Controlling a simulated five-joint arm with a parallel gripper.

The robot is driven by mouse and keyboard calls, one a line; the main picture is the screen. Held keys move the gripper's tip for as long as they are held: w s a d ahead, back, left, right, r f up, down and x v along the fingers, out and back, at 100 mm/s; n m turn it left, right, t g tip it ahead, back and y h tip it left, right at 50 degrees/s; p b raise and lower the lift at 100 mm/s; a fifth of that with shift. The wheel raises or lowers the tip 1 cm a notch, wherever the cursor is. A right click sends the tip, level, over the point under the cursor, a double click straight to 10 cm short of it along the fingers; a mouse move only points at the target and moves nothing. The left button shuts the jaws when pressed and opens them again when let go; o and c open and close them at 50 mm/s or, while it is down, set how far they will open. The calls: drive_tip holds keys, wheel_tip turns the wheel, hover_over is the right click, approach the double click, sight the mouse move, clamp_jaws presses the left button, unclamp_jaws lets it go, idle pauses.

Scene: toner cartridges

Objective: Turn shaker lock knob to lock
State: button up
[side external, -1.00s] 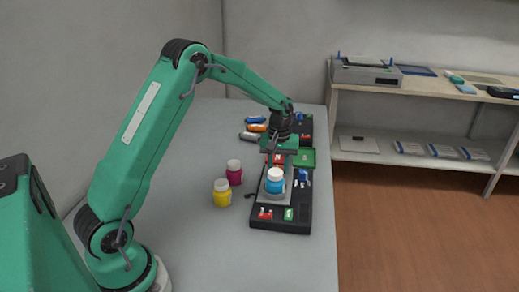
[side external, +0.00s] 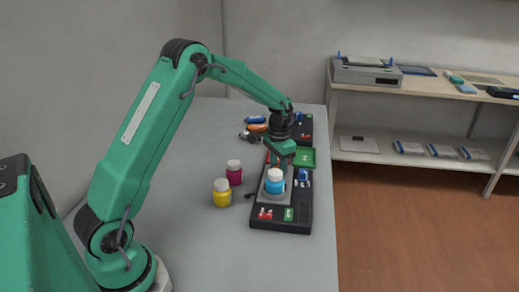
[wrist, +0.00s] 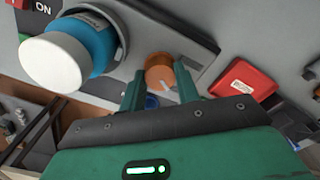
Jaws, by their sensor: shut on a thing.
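The copper-orange lock knob (wrist: 162,72) sits on the grey shaker plate and has a pale pointer line on its face. My gripper (wrist: 161,80) is shut on it, one finger on each side. In the side view my gripper (side external: 283,158) hangs over the back part of the shaker (side external: 270,223), and its fingertips and the knob are hard to make out. A cyan bottle with a white cap (side external: 274,182) stands on the shaker plate in front of my gripper. It also fills the upper left of the wrist view (wrist: 88,40).
A magenta bottle (side external: 234,172) and a yellow bottle (side external: 222,192) stand left of the shaker. Cartridges (side external: 256,127) lie farther back. A red part (wrist: 242,80) is right of the knob. The table's left front area is clear.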

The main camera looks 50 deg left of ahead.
drive_tip(key=shift+r+m, duration=0.15)
drive_tip(key=shift+m, duration=1.15)
drive_tip(key=shift+a, duration=0.1)
drive_tip(key=o, duration=1)
wheel_tip(320, 180, up, 7)
drive_tip(key=shift+r, duration=0.35)
